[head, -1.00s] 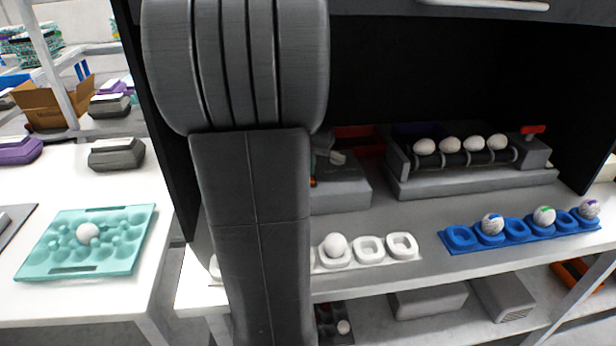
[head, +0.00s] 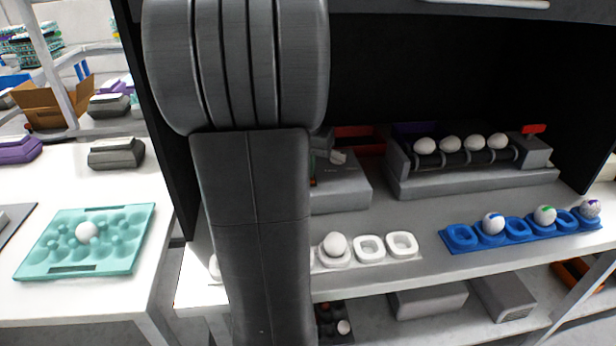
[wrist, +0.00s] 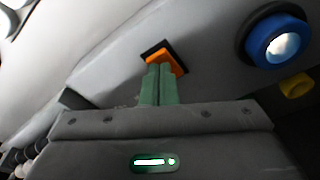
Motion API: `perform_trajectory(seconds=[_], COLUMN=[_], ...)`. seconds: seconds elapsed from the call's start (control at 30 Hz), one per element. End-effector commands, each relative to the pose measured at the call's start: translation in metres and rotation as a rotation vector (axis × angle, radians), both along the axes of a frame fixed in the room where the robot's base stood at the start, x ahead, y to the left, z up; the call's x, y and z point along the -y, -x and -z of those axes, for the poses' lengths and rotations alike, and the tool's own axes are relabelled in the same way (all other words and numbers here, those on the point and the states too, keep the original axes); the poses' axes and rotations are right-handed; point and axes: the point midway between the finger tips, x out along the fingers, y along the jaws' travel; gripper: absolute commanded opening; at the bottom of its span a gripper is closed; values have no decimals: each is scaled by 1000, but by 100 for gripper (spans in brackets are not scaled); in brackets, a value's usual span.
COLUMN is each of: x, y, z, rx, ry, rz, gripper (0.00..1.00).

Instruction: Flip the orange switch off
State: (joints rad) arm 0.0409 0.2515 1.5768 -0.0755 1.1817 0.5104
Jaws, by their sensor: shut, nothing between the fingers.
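The orange switch (wrist: 176,66) sits in a dark square frame on a grey panel, at the upper middle of the wrist view. My gripper (wrist: 160,70) is shut and empty, with its green fingertips right at the switch and covering part of it. I cannot tell whether the fingertips touch it. Which way the switch is tipped is partly hidden. In the head view my arm hides the switch, and only part of the grey box (head: 343,188) shows beside it.
A blue ring with a bright centre (wrist: 277,42) and a yellow knob (wrist: 296,86) are right of the switch. In the head view, a roller unit with several eggs (head: 470,180), white cups (head: 402,244) and a blue tray (head: 458,238) stand on the bench.

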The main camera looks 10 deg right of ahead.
Motion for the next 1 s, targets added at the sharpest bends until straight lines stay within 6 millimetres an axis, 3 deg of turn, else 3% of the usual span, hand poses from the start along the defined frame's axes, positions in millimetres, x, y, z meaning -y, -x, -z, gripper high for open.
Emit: perform_trajectory(seconds=[0.77,1.0], x=[0,0], y=[0,0], z=[12,3], rx=[0,0], ry=[0,0], rz=[0,0], gripper=[0,0])
